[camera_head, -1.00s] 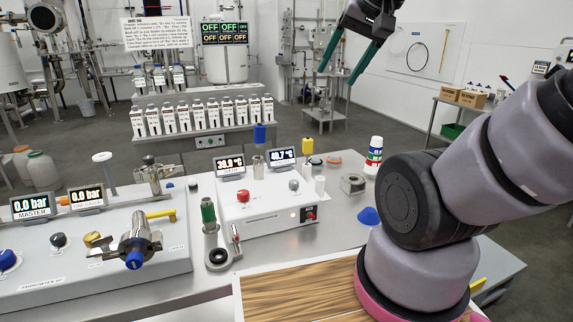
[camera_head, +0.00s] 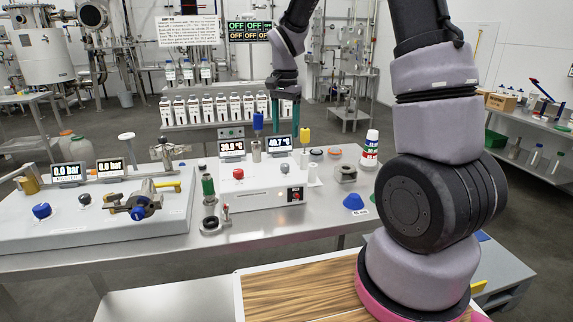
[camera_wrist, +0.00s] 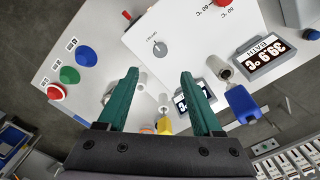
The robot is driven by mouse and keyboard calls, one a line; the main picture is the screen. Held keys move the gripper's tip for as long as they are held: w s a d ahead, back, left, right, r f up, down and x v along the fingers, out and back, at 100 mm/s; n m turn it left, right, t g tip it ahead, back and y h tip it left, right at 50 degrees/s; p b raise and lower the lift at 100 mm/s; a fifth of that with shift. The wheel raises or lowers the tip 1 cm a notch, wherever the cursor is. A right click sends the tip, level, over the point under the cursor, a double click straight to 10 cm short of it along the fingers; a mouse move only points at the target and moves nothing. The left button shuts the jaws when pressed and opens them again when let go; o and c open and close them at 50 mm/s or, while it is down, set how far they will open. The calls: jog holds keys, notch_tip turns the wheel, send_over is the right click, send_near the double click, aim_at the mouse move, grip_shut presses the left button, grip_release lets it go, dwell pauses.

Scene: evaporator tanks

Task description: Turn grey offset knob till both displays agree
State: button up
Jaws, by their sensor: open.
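The grey offset knob (camera_head: 284,167) stands on the white control box (camera_head: 262,192), right of a red knob (camera_head: 239,174). In the wrist view the grey knob (camera_wrist: 161,48) lies just beyond my fingertips, roughly centred between them. The left display (camera_head: 231,148) reads about 39.9 °C. The right display (camera_head: 280,143) reads about 40.7 °C; in the wrist view it is partly hidden by a finger. My gripper (camera_head: 285,116) has green fingers, open and empty, pointing down above and behind the box. It does not touch the knob.
A blue-topped post (camera_head: 257,122) and a yellow-topped post (camera_head: 305,135) stand near the displays. A white cylinder (camera_head: 312,175) stands at the box's right. A pressure panel (camera_head: 90,215) fills the left of the table. A blue cone (camera_head: 354,201) sits at the right.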

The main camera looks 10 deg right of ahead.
aim_at(285, 165)
notch_tip(285, 165, down, 11)
jog(key=shift+a+f, duration=0.1)
jog(key=shift+f, duration=0.05)
dwell(0.4)
grip_shut()
